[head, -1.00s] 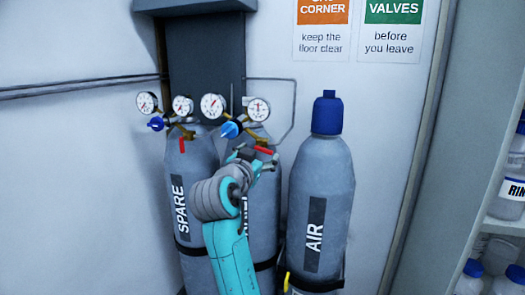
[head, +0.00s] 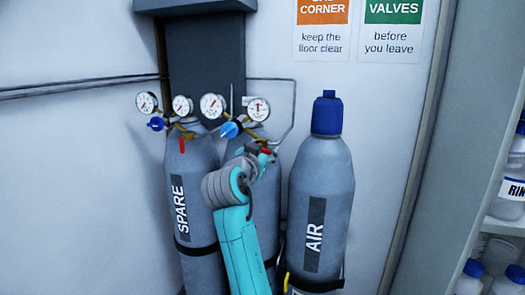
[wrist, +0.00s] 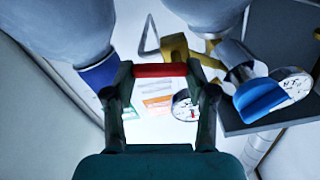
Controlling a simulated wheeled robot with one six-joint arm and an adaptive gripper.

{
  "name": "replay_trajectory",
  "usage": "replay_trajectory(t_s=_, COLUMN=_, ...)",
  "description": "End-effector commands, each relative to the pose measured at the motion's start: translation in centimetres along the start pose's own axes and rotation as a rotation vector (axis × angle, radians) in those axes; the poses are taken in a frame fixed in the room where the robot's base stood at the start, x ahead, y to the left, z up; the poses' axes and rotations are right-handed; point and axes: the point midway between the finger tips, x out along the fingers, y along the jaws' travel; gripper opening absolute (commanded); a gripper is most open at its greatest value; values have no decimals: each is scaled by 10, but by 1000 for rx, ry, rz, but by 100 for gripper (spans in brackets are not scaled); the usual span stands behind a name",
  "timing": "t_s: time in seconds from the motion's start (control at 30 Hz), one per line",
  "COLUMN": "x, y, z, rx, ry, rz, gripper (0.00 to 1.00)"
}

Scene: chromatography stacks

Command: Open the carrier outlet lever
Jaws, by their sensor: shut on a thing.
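The red outlet lever (head: 266,151) is on the regulator of the middle cylinder (head: 270,205). My gripper (head: 259,154) is at this lever, with my arm rising in front of the cylinder and hiding its label. In the wrist view, the red lever (wrist: 160,70) spans the space between the two fingertips of my gripper (wrist: 161,74), and they are shut on it. The brass outlet fitting (wrist: 180,47) is beside it. The regulator's blue knob (head: 230,130) is to the left of the lever and also shows in the wrist view (wrist: 262,97).
The SPARE cylinder (head: 187,180) stands left, with its own red lever (head: 182,146) hanging down. The blue-capped AIR cylinder (head: 318,185) stands close on the right. Gauges (head: 212,106) and a thin pipe (head: 293,105) are near my gripper. Shelves (head: 508,215) are far right.

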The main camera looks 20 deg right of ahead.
Motion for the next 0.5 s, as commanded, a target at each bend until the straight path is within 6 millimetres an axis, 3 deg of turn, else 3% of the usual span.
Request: replay_trajectory(t_s=0.5, x=0, y=-2, z=-4, rx=-247, ry=-1, rz=0, gripper=21)
